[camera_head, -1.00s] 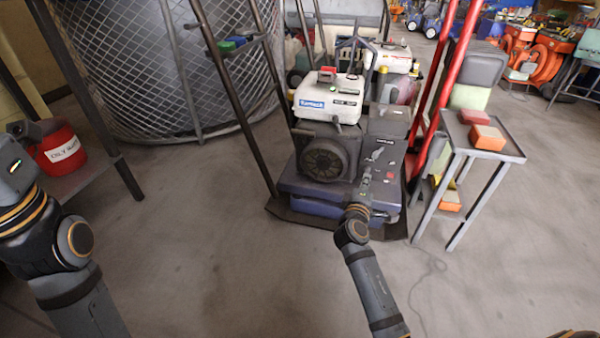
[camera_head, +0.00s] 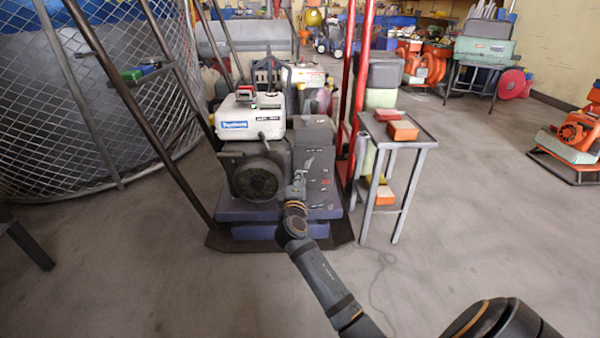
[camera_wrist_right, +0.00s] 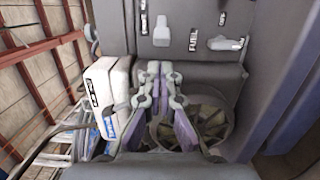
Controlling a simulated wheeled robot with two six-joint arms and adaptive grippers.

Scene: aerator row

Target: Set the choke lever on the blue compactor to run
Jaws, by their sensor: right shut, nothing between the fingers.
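The blue compactor (camera_head: 236,211) stands ahead, with a blue base, a dark engine with a round fan cover, and a white tank (camera_head: 242,124) on top. Its dark control panel (camera_head: 318,170) carries small levers and knobs. In the right wrist view several pale fittings show on the panel, among them a flat lever (camera_wrist_right: 225,43) and an upright one (camera_wrist_right: 193,39). I cannot tell which is the choke lever or how it is set. My right gripper (camera_head: 300,178) is shut and empty in front of the panel; its fingers also show in the wrist view (camera_wrist_right: 158,72). My left gripper is out of view.
A grey side table (camera_head: 412,137) with red and orange blocks stands right of the compactor, by red uprights (camera_head: 362,75). A dark rack frame (camera_head: 150,110) and a mesh cage (camera_head: 70,110) are on the left.

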